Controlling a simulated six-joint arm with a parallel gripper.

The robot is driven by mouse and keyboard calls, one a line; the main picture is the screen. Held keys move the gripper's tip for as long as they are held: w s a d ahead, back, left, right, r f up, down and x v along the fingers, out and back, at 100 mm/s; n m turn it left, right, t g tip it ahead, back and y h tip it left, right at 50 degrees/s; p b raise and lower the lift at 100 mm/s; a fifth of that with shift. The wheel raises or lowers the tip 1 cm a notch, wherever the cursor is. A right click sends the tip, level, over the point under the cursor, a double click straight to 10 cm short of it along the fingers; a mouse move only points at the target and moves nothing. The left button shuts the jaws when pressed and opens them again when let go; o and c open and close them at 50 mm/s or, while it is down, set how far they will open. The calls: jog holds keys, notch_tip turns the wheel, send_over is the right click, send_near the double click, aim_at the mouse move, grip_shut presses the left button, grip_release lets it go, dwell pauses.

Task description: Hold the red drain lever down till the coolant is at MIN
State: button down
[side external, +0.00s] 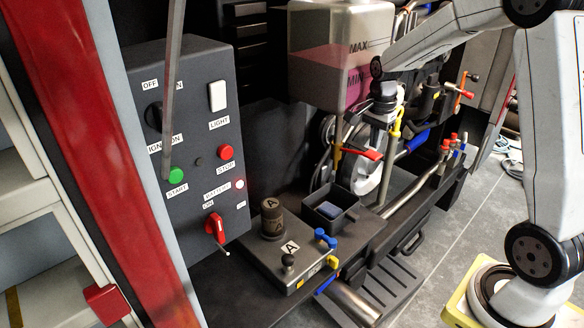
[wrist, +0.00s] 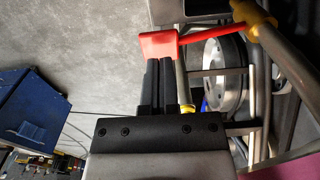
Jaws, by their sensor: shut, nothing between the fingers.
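The coolant tank (side external: 340,30) is translucent, with MAX and MIN marks, at the top centre of the side view. The red drain lever (side external: 362,152) sticks out below the tank. In the wrist view the lever's red paddle (wrist: 160,45) is at the fingertips. My gripper (side external: 378,138) is shut and empty, its fingers (wrist: 157,62) together at the paddle. They look in contact with it, but whether they press is unclear.
A control panel (side external: 195,130) with switches and buttons stands at left. A black box (side external: 329,208) and a unit with knobs (side external: 285,265) sit below the lever. Hoses and pipes (side external: 430,180) crowd the right. A blue cabinet (wrist: 30,110) stands on the grey floor.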

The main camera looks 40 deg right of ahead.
aim_at(373, 154)
jog(key=shift+f, duration=2.4)
dwell(5.6)
